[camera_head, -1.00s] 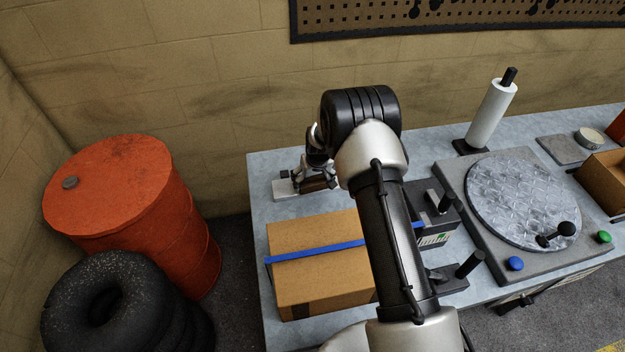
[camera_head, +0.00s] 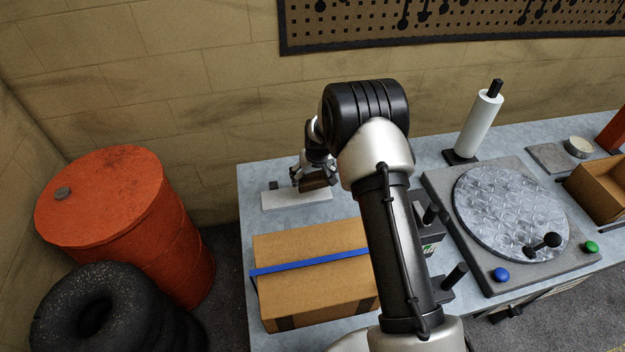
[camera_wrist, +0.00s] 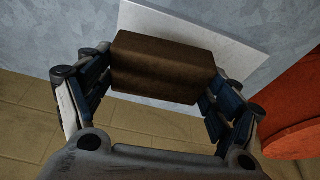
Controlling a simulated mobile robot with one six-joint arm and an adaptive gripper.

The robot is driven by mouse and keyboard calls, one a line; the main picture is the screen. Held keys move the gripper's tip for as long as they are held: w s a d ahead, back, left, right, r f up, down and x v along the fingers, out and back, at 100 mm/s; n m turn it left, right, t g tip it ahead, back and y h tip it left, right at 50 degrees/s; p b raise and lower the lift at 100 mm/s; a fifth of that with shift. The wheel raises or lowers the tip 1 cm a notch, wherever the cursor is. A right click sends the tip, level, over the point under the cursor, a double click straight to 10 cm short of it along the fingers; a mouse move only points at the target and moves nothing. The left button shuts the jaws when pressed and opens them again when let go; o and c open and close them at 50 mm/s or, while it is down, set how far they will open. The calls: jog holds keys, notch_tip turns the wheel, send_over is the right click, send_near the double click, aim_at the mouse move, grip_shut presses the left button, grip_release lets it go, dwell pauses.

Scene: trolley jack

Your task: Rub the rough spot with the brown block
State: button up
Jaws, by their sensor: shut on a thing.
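My gripper (camera_wrist: 162,82) is shut on the brown block (camera_wrist: 165,66), with a finger at each end of it. In the head view the brown block (camera_head: 314,183) hangs from my gripper (camera_head: 316,172) at the back left of the bench. A white plate (camera_head: 290,200) lies flat on the bench just in front of and below the block. In the wrist view the white plate (camera_wrist: 225,38) is partly hidden behind the block. The block looks a little above the plate, but I cannot tell the gap. I cannot make out a rough spot on the plate's visible part.
A cardboard box (camera_head: 310,260) with a blue strap stands in front of the plate. A small dark piece (camera_head: 273,185) shows at the plate's back left. A round metal turntable (camera_head: 510,205) and a paper roll (camera_head: 478,125) are to the right. An orange drum (camera_head: 105,195) stands left of the bench.

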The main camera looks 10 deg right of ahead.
jog(key=shift+r+p, duration=0.4)
jog(key=shift+r, duration=0.7)
